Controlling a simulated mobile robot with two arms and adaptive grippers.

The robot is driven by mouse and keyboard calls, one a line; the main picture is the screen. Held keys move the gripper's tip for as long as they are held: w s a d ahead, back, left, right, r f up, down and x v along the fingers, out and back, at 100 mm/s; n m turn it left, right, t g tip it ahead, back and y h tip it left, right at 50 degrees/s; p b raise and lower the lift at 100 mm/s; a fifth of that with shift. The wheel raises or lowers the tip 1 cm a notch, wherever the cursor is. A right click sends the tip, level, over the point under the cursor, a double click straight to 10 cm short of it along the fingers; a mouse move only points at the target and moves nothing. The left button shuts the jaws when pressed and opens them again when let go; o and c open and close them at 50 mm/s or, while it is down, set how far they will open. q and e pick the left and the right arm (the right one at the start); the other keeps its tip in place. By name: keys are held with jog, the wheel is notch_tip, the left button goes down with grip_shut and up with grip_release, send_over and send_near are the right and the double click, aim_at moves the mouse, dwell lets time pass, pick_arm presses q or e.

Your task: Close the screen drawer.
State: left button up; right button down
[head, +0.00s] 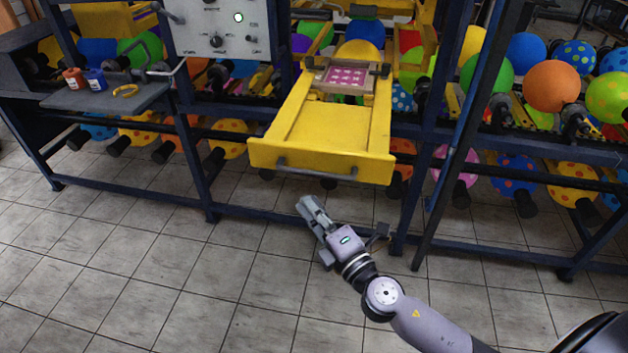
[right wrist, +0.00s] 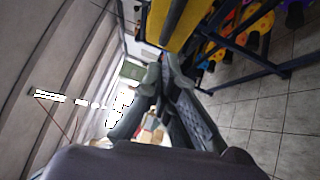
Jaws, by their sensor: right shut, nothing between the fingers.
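The yellow screen drawer (head: 330,140) is pulled out of the machine frame in the head view. A dark bar handle (head: 316,168) runs along its front panel. A pink patterned screen (head: 345,76) sits at its rear part. My right gripper (head: 308,206) is shut and empty, in front of and below the drawer front in the picture, apart from the handle. In the right wrist view the right gripper's fingers (right wrist: 160,85) show, with a yellow part of the drawer (right wrist: 172,25) just beyond them. My left gripper is not in view.
Dark blue frame posts (head: 430,150) stand to the right of the drawer, with rows of colourful balloons (head: 552,86) behind. A grey shelf (head: 105,97) at left holds a red cup (head: 74,80), a blue cup (head: 96,80) and yellow tape. The tiled floor (head: 150,260) in front is clear.

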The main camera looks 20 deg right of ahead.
aim_at(301, 174)
jog(key=w, duration=0.1)
jog(key=w+d, duration=0.1)
jog(key=w+d+r+p, duration=0.1)
jog(key=shift+w, duration=0.3)
jog(key=shift+w+f, duration=0.1)
jog(key=shift+d, duration=0.1)
